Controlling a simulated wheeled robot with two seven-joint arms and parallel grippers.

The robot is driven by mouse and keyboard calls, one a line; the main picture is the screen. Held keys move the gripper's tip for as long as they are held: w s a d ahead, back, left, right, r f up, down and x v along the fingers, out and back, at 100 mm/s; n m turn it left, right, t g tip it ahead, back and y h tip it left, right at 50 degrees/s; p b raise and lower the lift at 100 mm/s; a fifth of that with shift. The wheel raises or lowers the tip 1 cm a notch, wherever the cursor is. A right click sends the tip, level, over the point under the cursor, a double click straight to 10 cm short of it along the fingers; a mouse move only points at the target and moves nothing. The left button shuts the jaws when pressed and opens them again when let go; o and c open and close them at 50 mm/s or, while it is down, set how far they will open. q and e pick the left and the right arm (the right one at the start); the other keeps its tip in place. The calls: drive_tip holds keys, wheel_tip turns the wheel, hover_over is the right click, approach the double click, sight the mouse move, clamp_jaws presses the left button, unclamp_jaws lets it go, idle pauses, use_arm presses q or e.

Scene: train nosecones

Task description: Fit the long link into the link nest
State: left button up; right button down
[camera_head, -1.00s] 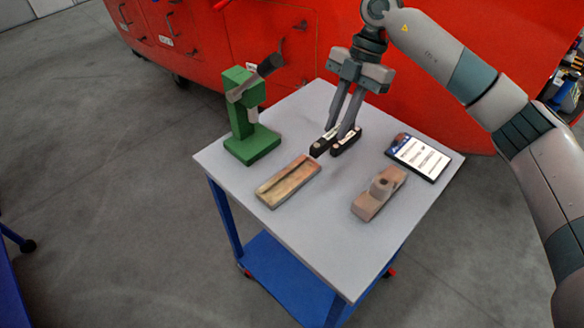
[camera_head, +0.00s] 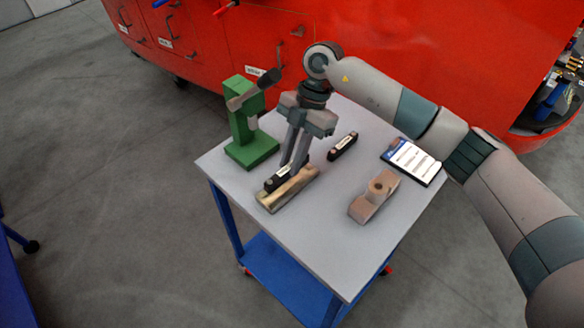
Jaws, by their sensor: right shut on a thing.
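My right gripper (camera_head: 292,165) points down at the link nest and is shut on a black link with a pale label, taken to be the long link (camera_head: 272,184). The link nest (camera_head: 300,187) is a tan, grooved block lying flat on the table. The held link lies along the nest's length and overlaps its far left side in the picture. I cannot tell whether it is in the groove, touching or just above. A similar black link (camera_head: 343,146) lies on the table to the right of the gripper. My left gripper is not in view.
A green stand (camera_head: 247,140) with a grey lever stands left of the nest. A pinkish-brown block with a round hole (camera_head: 372,197) and a dark tablet with a white page (camera_head: 411,160) lie to the right. The table's front part (camera_head: 325,250) is clear.

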drive_tip(key=shift+f, duration=0.3)
drive_tip(key=shift+f+p, duration=0.4)
drive_tip(key=shift+p, duration=0.05)
drive_tip(key=shift+f+p, duration=0.4)
drive_tip(key=shift+f, duration=0.95)
drive_tip(key=c, duration=1.6)
unclamp_jaws()
drive_tip(key=shift+c, duration=0.2)
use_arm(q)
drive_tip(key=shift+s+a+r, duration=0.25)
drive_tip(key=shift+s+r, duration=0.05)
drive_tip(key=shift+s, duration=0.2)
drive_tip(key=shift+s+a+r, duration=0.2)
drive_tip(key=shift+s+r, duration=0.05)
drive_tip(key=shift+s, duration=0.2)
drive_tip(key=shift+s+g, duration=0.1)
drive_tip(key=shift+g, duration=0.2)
